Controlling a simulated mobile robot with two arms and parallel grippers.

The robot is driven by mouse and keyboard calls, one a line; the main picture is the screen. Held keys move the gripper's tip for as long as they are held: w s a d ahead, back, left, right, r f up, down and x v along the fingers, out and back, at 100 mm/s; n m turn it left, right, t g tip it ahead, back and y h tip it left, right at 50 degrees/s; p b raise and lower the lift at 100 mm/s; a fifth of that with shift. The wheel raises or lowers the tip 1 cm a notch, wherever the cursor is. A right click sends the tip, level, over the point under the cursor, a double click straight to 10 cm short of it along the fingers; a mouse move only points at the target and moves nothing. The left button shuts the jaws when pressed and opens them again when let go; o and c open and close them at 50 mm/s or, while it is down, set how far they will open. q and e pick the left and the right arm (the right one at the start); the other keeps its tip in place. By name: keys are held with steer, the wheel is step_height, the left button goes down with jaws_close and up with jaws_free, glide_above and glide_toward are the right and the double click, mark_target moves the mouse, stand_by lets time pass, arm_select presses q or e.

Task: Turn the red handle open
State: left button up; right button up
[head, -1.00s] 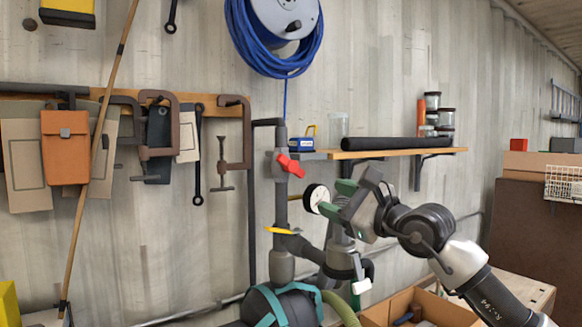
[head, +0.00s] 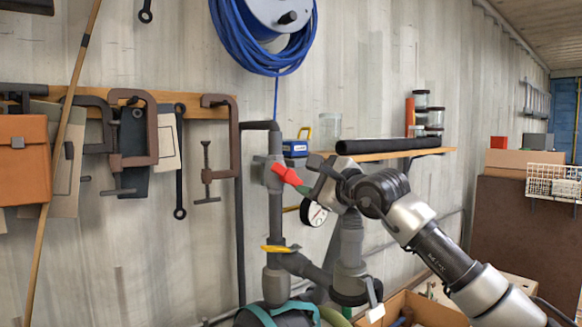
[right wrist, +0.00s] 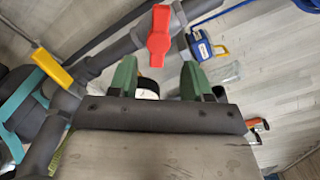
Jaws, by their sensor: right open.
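The red handle (head: 287,174) sits on a valve on the grey vertical pipe (head: 276,215) and slopes down to the right. My right gripper (head: 307,188) is just right of the handle's lower end in the head view. In the right wrist view the red handle (right wrist: 159,35) lies ahead of the gap between the two green fingers of my right gripper (right wrist: 159,75). The fingers are apart, with nothing held between them, and I see no contact with the handle. My left gripper is not in view.
A yellow handle (head: 279,249) is lower on the pipes. A pressure gauge (head: 314,213) hangs just below my right gripper. A wooden shelf (head: 390,155) with jars is behind it. Clamps (head: 135,130) hang on the wall to the left.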

mark_target(289, 177)
steer(key=p+x, duration=0.3)
steer(key=x, duration=0.3)
steer(key=shift+a, duration=0.1)
steer(key=shift+w+a, duration=0.2)
steer(key=shift+w, duration=0.05)
steer(key=shift+f, duration=0.1)
jaws_close()
